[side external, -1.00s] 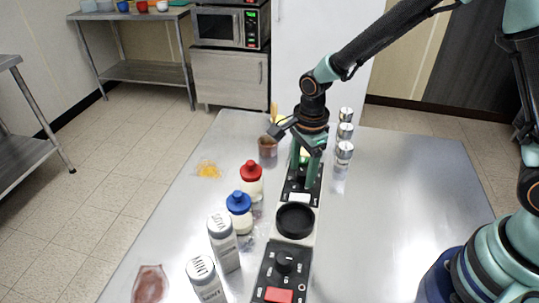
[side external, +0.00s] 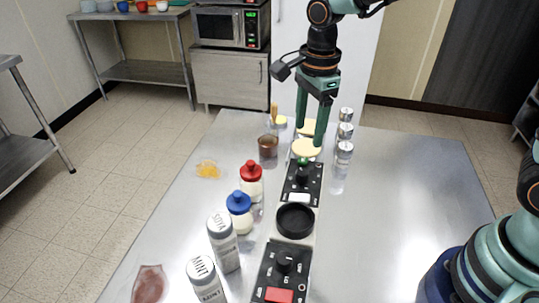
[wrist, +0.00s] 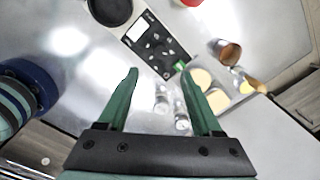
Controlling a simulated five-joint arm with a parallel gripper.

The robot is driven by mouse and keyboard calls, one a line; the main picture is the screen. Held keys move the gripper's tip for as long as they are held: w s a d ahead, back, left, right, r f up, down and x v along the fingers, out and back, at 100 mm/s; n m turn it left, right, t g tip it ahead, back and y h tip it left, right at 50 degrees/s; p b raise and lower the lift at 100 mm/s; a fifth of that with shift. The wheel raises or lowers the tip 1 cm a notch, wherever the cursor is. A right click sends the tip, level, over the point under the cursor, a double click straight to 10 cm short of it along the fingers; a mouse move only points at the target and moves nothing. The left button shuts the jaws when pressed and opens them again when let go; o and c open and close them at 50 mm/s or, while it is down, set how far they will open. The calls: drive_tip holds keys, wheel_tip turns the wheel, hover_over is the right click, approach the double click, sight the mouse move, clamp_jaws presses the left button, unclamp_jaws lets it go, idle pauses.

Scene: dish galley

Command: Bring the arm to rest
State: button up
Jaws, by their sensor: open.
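My gripper (side external: 311,132) is raised over the far part of the steel table (side external: 390,210) and points down. Its two green fingers are apart with nothing between them, which the wrist view also shows (wrist: 160,72). In the side view the fingers overlap a pale round disc (side external: 306,150) behind the far black control panel (side external: 302,184). In the wrist view, pale discs (wrist: 201,79) lie in a tray beyond the right finger.
A black round pan (side external: 295,220) and a near control panel (side external: 283,272) line the table's middle. Red-capped (side external: 251,182) and blue-capped (side external: 239,212) bottles and white shakers (side external: 223,242) stand left. Silver canisters (side external: 345,132) stand right. The table's right side is clear.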

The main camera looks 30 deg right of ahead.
drive_tip(key=s+d+r+n+t, duration=0.2)
drive_tip(key=s+d+r+n, duration=0.2)
drive_tip(key=n, duration=0.5)
drive_tip(key=s+d+r+n+t, duration=0.3)
drive_tip(key=s+d+n, duration=0.3)
drive_tip(key=n, duration=0.3)
drive_tip(key=shift+s+d+r+n, duration=0.15)
drive_tip(key=shift+d+r+n, duration=0.25)
drive_tip(key=shift+d, duration=0.3)
